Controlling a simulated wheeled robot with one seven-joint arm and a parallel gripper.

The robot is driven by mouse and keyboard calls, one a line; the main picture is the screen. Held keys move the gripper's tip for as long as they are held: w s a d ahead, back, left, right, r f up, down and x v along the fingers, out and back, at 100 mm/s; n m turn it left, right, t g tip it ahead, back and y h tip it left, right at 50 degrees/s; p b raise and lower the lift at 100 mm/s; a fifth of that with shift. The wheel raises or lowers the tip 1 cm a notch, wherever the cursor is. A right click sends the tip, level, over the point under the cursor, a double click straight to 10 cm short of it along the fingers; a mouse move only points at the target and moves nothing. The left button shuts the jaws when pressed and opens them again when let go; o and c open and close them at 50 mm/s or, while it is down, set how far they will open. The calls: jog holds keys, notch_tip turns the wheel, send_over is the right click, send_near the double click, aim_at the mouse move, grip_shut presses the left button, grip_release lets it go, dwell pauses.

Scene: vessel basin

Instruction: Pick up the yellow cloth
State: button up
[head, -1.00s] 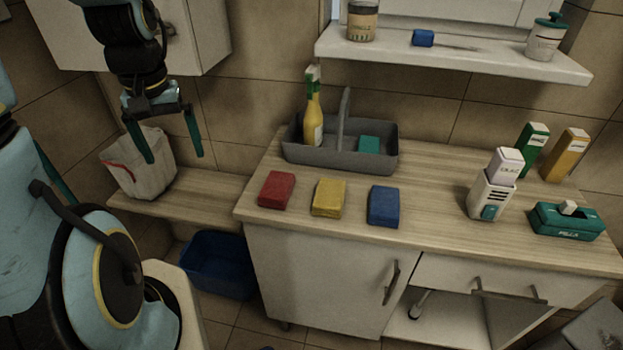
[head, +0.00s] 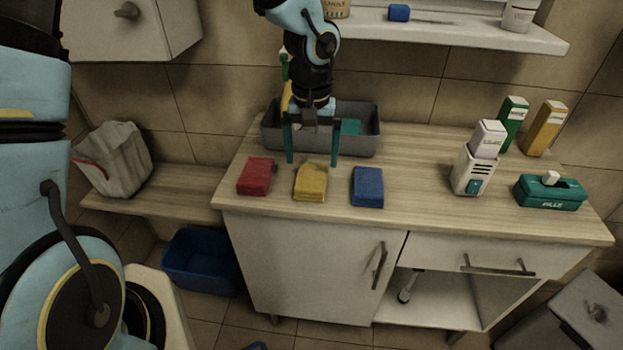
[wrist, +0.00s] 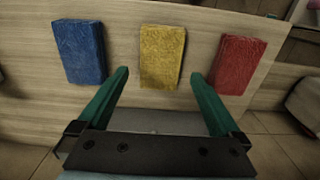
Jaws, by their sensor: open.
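The yellow cloth (head: 310,182) is a folded block lying flat on the wooden counter, between a red cloth (head: 256,176) and a blue cloth (head: 367,187). My gripper (head: 312,163) is open and empty, its two green fingers pointing down above the counter just behind the yellow cloth in the head view. In the wrist view the yellow cloth (wrist: 162,56) lies ahead of and roughly between the fingertips (wrist: 159,72), apart from them. There the blue cloth (wrist: 79,51) is on the left and the red cloth (wrist: 237,64) on the right.
A grey caddy (head: 367,141) stands behind the cloths, partly hidden by my arm, with a yellow bottle and a teal item in it. A white dispenser (head: 472,172) and a teal box (head: 549,192) stand on the right. The counter between blue cloth and dispenser is clear.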

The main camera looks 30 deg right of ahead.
aim_at(311, 176)
jog(key=shift+f+p, duration=0.6)
jog(key=shift+f, duration=1.8)
jog(key=shift+c, duration=0.2)
jog(key=c, duration=1.1)
notch_tip(311, 176, up, 10)
jog(key=shift+r+b, duration=0.1)
jog(key=shift+b, duration=0.65)
jog(key=o, duration=0.8)
jog(key=c, duration=0.7)
jog(key=shift+o, duration=0.2)
